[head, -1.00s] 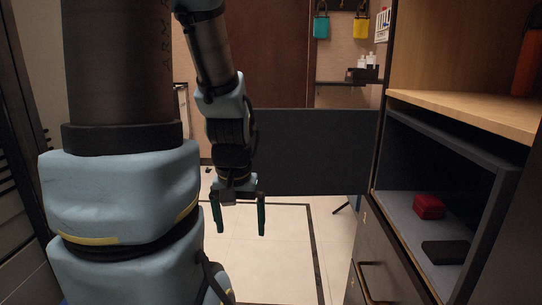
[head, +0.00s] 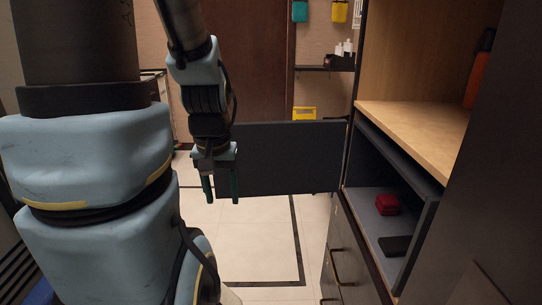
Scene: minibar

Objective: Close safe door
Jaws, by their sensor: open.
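The safe (head: 428,228) is a dark grey box built into the cabinet at the right. Its door (head: 285,158) stands wide open, a dark flat panel reaching left from the safe's far side. Inside lie a small red box (head: 387,203) and a black flat item (head: 396,245). My gripper (head: 221,188) points down with its two green fingers apart and empty. It is at the left, free end of the door and overlaps it in the picture; I cannot tell whether they touch.
A wooden shelf (head: 420,125) with an orange bottle (head: 480,68) is above the safe. Drawers with handles (head: 335,268) are below it. A dark cabinet panel (head: 470,240) fills the near right. The tiled floor (head: 255,235) under the door is clear. A small wall shelf (head: 325,68) holds bottles behind.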

